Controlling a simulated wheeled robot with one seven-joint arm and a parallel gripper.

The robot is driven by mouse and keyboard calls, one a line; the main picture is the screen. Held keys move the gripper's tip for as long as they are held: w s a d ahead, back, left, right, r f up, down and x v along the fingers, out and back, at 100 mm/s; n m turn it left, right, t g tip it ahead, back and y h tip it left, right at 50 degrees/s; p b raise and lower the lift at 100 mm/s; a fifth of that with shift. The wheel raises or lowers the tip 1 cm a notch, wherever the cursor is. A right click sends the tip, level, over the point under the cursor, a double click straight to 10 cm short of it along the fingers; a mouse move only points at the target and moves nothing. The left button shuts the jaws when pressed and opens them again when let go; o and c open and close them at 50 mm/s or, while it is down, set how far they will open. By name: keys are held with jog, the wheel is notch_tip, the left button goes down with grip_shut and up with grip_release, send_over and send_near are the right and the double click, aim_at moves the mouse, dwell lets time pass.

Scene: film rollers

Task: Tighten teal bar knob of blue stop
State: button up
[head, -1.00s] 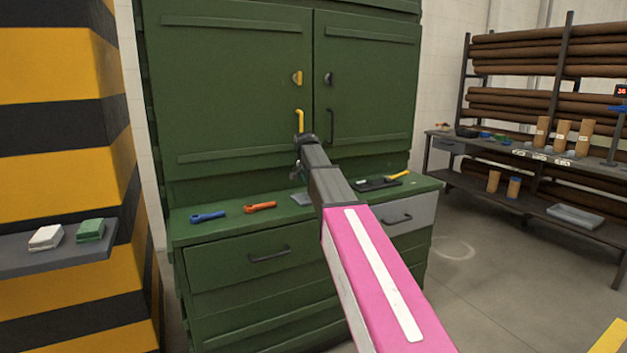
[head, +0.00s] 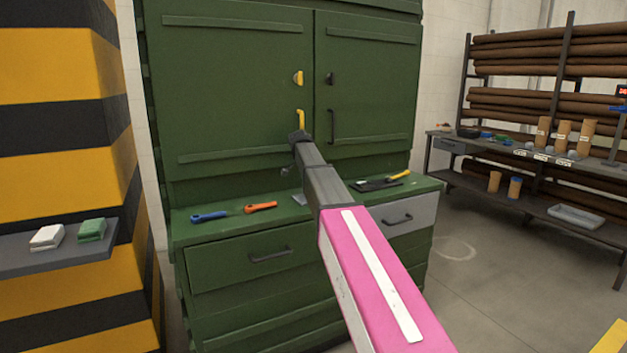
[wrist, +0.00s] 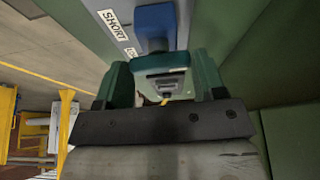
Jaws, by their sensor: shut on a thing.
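In the wrist view the blue stop (wrist: 156,22) sits at the top, on a grey strip with a "SHORT" label. The teal bar knob (wrist: 160,63) lies just below it, crosswise between the two dark green fingers of my gripper (wrist: 163,78). My gripper is shut on the bar knob. In the head view my gripper (head: 299,136) is at the far end of my pink and grey arm, in front of the green cabinet doors. The stop and knob cannot be made out in the head view.
The green cabinet (head: 235,90) has a yellow handle (head: 301,119) close to my gripper. A blue-handled tool (head: 208,216), an orange-handled tool (head: 261,207) and a dark tray (head: 378,184) lie on its ledge. Open floor is at the right, before a rack (head: 466,95).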

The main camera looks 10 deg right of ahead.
dwell(0.3)
jog(key=o, duration=0.9)
jog(key=v, duration=1)
jog(key=shift+a+r, duration=0.15)
jog(key=shift+r, duration=0.25)
jog(key=shift+s+a, duration=0.1)
